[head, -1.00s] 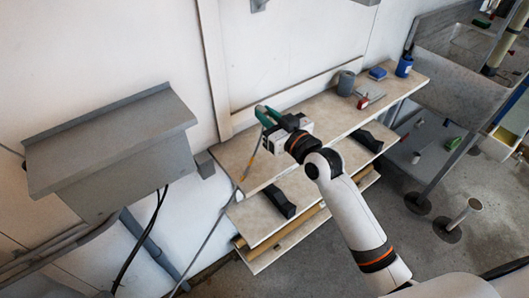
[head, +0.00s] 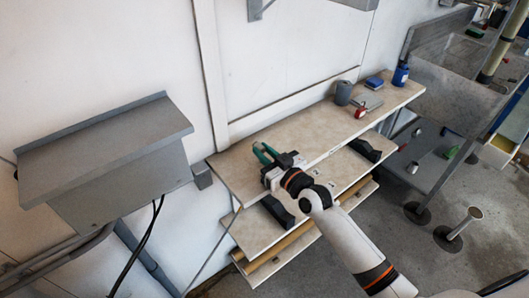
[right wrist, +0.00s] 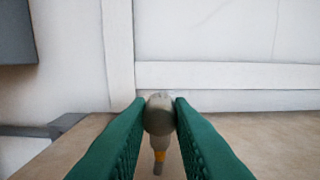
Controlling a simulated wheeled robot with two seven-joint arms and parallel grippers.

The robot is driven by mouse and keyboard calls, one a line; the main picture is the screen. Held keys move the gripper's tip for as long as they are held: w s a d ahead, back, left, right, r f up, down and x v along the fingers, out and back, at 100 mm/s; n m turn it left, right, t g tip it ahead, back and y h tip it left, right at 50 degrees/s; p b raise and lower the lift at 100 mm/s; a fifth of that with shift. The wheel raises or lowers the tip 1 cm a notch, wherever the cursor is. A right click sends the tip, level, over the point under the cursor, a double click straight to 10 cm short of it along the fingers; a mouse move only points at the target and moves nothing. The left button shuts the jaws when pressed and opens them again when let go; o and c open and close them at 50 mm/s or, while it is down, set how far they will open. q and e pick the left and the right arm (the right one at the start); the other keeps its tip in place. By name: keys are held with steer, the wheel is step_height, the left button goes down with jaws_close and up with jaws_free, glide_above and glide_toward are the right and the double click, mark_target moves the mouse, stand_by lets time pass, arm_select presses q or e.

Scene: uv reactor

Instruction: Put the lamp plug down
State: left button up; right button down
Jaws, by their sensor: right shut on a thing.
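The lamp plug (right wrist: 159,116) is a grey rounded piece with an orange band below it, seen in the right wrist view. My right gripper (right wrist: 159,104) is shut on it, with a green finger on each side. In the head view the right gripper (head: 263,152) is low over the left end of the top shelf (head: 232,168). The plug itself is hard to make out there. Whether it touches the shelf I cannot tell. My left gripper is not in view.
A grey cylinder (head: 343,92), a blue box (head: 374,83) and a blue bottle (head: 400,74) stand at the shelf's far right. Black holders (head: 277,211) sit on the shelf below. A grey wall box (head: 105,160) is at left. The middle of the top shelf is clear.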

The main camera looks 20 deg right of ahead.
steer(key=shift+f+b, duration=0.35)
steer(key=shift+f, duration=0.25)
steer(key=c, duration=1.3)
jaws_free()
steer(key=shift+r, duration=0.2)
steer(key=shift+r+p, duration=0.4)
steer(key=v, duration=1.2)
steer(key=shift+r, duration=0.1)
